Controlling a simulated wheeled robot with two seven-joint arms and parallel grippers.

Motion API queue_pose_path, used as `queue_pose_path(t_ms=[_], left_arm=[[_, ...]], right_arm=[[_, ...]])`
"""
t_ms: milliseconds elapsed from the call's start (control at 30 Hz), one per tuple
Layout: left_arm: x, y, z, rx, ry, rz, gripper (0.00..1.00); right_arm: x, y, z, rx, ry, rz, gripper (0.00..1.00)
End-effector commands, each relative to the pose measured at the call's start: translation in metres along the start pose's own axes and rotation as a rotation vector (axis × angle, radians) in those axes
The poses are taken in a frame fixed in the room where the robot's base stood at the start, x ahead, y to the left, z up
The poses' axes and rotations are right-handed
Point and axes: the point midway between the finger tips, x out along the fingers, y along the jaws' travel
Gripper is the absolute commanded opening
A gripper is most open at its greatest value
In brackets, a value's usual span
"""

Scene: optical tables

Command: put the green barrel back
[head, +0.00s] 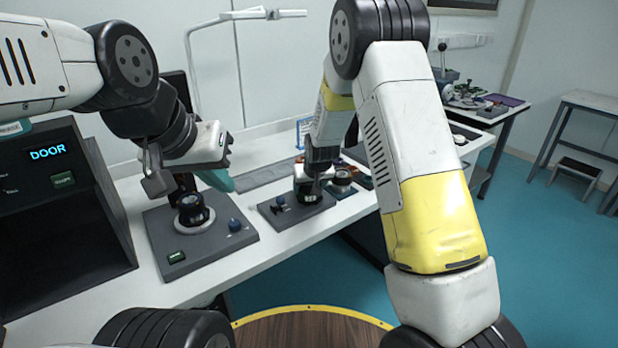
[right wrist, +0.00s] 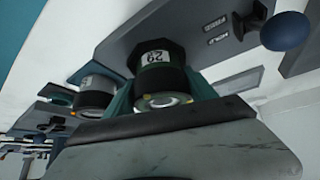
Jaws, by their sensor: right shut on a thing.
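The barrel (right wrist: 160,75) between my right fingers is dark, with a dark green many-sided collar, a white label that seems to read 29, and a glassy round end. It is at a grey base plate (right wrist: 118,48); I cannot tell whether it is fully seated. My right gripper (head: 308,190) is shut on this barrel, with a teal finger on either side in the right wrist view (right wrist: 160,100). My left gripper (head: 190,180) hangs above and behind another black barrel (head: 192,210) on the nearer grey base (head: 215,248). Its jaw opening is unclear.
A blue knob (right wrist: 286,31) stands on the right-hand base beside HOLD and FREE markings. Another barrel (right wrist: 95,95) sits close beside the held one; it also shows in the head view (head: 342,178). A dark cabinet reading DOOR (head: 60,220) stands left. The white table's front edge (head: 290,248) is clear.

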Motion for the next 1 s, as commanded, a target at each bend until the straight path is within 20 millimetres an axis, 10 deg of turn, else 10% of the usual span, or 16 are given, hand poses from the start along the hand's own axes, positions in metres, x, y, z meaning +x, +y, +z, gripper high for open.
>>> queue_pose_path(t_ms=[733, 767, 867, 1000], left_arm=[[0.000, 0.000, 0.000, 0.000, 0.000, 0.000, 0.00], [0.000, 0.000, 0.000, 0.000, 0.000, 0.000, 0.00], [0.000, 0.000, 0.000, 0.000, 0.000, 0.000, 0.00], [0.000, 0.000, 0.000, 0.000, 0.000, 0.000, 0.00]], right_arm=[[0.011, 0.001, 0.010, 0.001, -0.009, 0.002, 0.10], [0.011, 0.001, 0.010, 0.001, -0.010, 0.002, 0.69], [0.011, 0.001, 0.011, 0.001, -0.011, 0.001, 0.89], [0.011, -0.001, 0.011, 0.001, -0.012, 0.000, 0.90]])
